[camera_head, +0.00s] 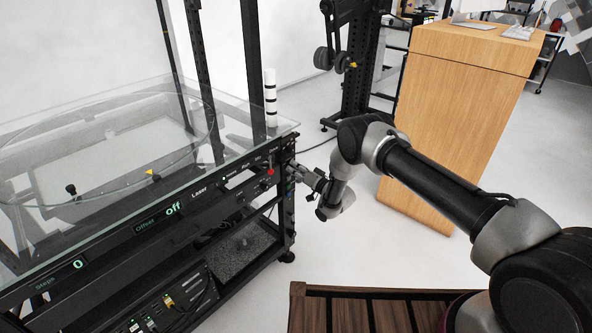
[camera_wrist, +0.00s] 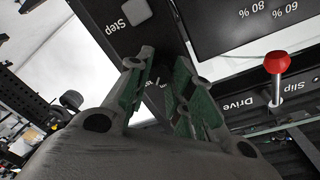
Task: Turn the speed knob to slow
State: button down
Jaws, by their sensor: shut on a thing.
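My gripper (camera_head: 293,173) is at the right end of the turntable's black control panel (camera_head: 222,187). In the wrist view, the green-padded fingers of my gripper (camera_wrist: 165,62) reach to the panel face and are shut on the speed knob between them. The knob itself is mostly hidden by the fingers. A few pale marks show on the panel between the fingers, too small to read. I cannot tell the knob's setting.
A grey Step button (camera_wrist: 135,12) is close to the fingertips. A red-tipped Slip/Drive lever (camera_wrist: 277,66) stands to the right. A glass top (camera_head: 95,150) overhangs the panel. A wooden cabinet (camera_head: 455,110) stands behind my arm.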

jog(key=shift+n, duration=0.3)
jog(key=n, duration=0.3)
jog(key=shift+n, duration=0.4)
jog(key=n, duration=0.4)
jog(key=shift+f+n+y, duration=0.1)
jog(key=shift+n+y, duration=0.2)
jog(key=shift+y, duration=0.1)
jog(key=n, duration=0.5)
jog(key=shift+y, duration=0.3)
jog(key=shift+f+n+g, duration=0.1)
jog(key=shift+n+g, duration=0.2)
jog(key=shift+n, duration=2.1)
jog(key=c, duration=1.2)
grip_release()
jog(key=shift+c, duration=0.2)
